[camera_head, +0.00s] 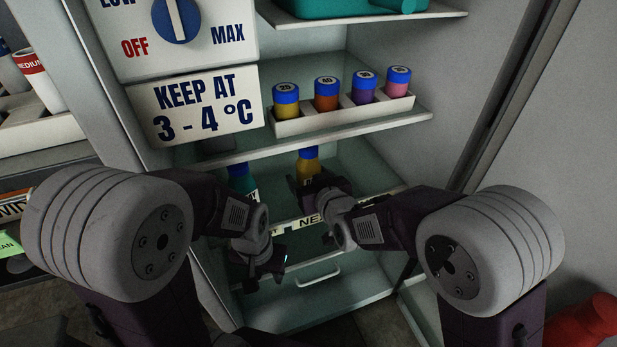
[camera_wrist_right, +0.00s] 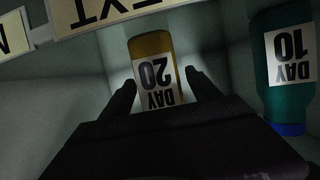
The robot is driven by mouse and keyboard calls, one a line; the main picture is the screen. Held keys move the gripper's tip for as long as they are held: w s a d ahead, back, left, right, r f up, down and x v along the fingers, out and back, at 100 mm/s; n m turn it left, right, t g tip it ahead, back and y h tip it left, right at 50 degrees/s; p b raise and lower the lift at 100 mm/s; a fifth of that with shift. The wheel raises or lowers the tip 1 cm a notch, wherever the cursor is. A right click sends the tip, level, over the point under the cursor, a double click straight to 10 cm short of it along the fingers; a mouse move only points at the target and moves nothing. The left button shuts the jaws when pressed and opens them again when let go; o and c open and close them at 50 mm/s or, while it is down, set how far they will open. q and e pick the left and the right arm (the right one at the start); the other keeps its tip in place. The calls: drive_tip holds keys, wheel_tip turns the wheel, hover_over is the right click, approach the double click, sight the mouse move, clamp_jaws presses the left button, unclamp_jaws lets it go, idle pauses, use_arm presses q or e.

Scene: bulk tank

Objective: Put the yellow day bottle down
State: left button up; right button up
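The yellow day bottle (camera_head: 308,167) stands upright with a blue cap on the lower fridge shelf. In the right wrist view the yellow bottle (camera_wrist_right: 151,48) appears upside down, with a "DAY 20" label. My right gripper (camera_head: 308,186) is at the bottle. Its fingers (camera_wrist_right: 160,84) lie on either side of it, with a narrow dark gap showing, clearest on the right. The cap is hidden behind the gripper in the wrist view. My left gripper (camera_head: 266,272) is open and empty, low in front of the fridge.
A teal bottle (camera_head: 240,180), labelled "DAY 10" in the wrist view (camera_wrist_right: 286,65), stands left of the yellow one. A "NEXT" label (camera_head: 311,222) is on the shelf's front. Above, a white rack (camera_head: 290,126) holds several small capped bottles. A drawer handle (camera_head: 318,275) is below.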

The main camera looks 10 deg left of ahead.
drive_tip(key=shift+r, duration=0.2)
drive_tip(key=shift+s+d+r+p, duration=0.15)
drive_tip(key=shift+s+r+p, duration=0.05)
drive_tip(key=shift+p, duration=0.15)
drive_tip(key=b+v, duration=0.1)
drive_tip(key=v, duration=1)
drive_tip(key=shift+s+b, duration=0.2)
drive_tip(key=shift+b, duration=0.1)
drive_tip(key=shift+d+f, duration=0.1)
